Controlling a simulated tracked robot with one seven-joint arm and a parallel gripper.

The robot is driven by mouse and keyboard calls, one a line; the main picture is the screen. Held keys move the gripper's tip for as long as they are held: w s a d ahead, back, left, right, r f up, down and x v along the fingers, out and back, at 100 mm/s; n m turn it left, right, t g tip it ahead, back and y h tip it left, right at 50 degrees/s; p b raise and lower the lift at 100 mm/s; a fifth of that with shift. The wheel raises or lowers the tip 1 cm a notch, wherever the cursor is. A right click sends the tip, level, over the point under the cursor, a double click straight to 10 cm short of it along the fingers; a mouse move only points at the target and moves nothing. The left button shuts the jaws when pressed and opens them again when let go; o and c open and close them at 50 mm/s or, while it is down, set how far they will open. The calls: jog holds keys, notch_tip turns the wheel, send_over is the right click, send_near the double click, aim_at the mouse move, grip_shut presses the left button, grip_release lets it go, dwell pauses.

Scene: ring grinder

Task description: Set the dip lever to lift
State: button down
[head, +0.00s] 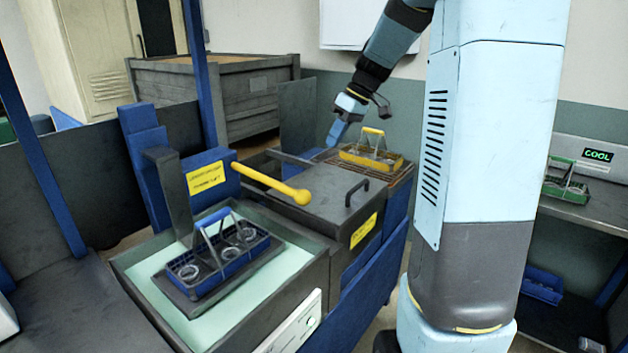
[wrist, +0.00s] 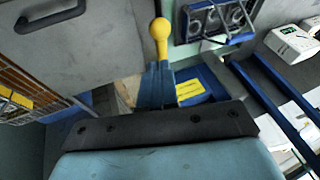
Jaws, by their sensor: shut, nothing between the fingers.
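The dip lever (head: 265,182) is a yellow bar with a ball knob, reaching right from the blue housing beside the tank in the head view. Its knob (wrist: 159,28) shows at the top of the wrist view, beyond my fingertips. My gripper (head: 335,134) is shut and empty, at the back near the yellow-handled basket, apart from the lever in the head view. Its blue fingers (wrist: 157,85) overlap the lever's bar in the wrist view. A blue basket (head: 240,258) with several glass rings sits on a dark platform over the pale green tank (head: 265,295).
A grey lid with a handle (head: 357,192) lies between tank and rack. A yellow basket (head: 372,157) stands on the wire rack. A green basket (head: 566,187) stands on the right shelf beside a "COOL" display (head: 598,155). A blue post (head: 200,75) rises behind the lever.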

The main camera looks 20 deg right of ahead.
jog(key=x, duration=1.4)
jog(key=shift+w, duration=0.1)
jog(key=shift+f, duration=0.1)
